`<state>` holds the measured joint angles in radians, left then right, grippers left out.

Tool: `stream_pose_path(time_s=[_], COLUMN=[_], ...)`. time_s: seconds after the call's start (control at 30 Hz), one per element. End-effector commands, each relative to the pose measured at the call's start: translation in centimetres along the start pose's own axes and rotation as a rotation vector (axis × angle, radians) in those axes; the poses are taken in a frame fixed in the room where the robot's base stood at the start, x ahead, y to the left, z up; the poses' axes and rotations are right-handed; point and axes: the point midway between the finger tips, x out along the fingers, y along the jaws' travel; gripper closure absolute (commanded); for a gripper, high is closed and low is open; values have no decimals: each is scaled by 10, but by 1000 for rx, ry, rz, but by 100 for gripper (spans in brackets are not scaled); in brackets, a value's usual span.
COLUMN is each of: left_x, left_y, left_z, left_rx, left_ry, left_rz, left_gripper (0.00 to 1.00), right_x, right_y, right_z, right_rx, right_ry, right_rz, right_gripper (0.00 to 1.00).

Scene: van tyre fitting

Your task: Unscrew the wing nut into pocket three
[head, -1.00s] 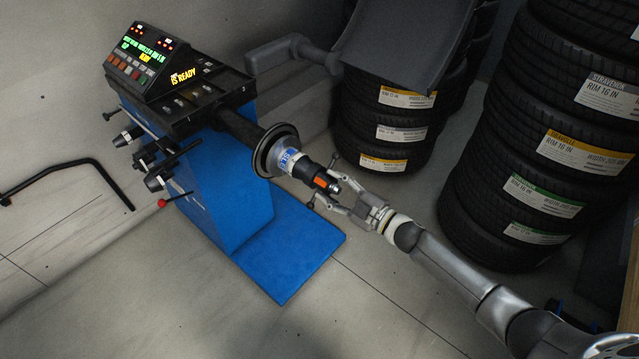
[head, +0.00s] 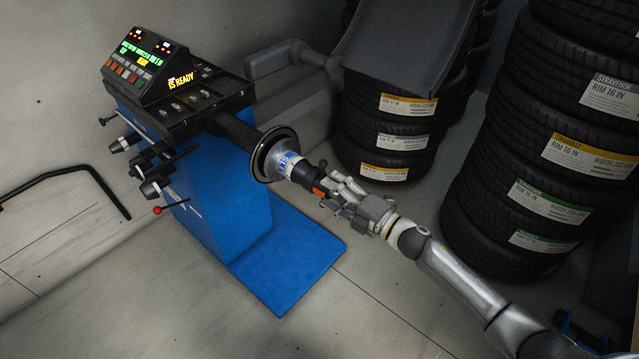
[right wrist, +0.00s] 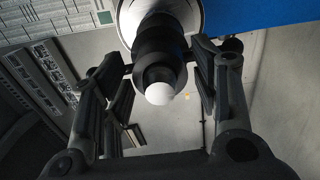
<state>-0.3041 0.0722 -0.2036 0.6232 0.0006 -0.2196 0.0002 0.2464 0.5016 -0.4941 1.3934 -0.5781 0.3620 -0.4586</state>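The wing nut (head: 305,176), dark with an orange patch, sits on the end of the balancer's shaft, in front of the round flange (head: 266,152) and a blue-marked collar. My right gripper (head: 335,188) is at the nut's outer end. In the right wrist view the nut (right wrist: 157,45) and the pale shaft tip (right wrist: 159,94) lie between its two spread fingers (right wrist: 163,88), with gaps visible on both sides. The nut's wings are mostly hidden by the gripper in the head view. The pocketed tray (head: 225,93) is on top of the machine; I cannot read pocket numbers. My left gripper is out of view.
The blue balancer (head: 220,215) stands on a blue base plate (head: 290,265). Its display panel (head: 140,62) reads READY. Tyre stacks (head: 515,190) stand at the right, and a grey hood (head: 405,45) hangs above the shaft. The floor in front is clear.

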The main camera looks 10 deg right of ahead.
Motion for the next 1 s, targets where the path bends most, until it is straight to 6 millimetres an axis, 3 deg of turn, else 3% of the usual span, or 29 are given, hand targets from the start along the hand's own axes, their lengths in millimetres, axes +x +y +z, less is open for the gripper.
stream_pose_path(time_s=[0.17, 0.43, 1.0], left_x=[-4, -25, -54], left_y=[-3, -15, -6], left_z=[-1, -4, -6], left_rx=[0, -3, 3], left_ry=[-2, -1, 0], left_rz=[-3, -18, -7], left_gripper=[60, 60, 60], right_x=[0, 0, 0], right_y=[1, 4, 2], right_z=[0, 0, 0], right_rx=[38, 340, 927], right_ry=[0, 0, 0], right_rz=[-1, 0, 0], right_gripper=[45, 45, 45])
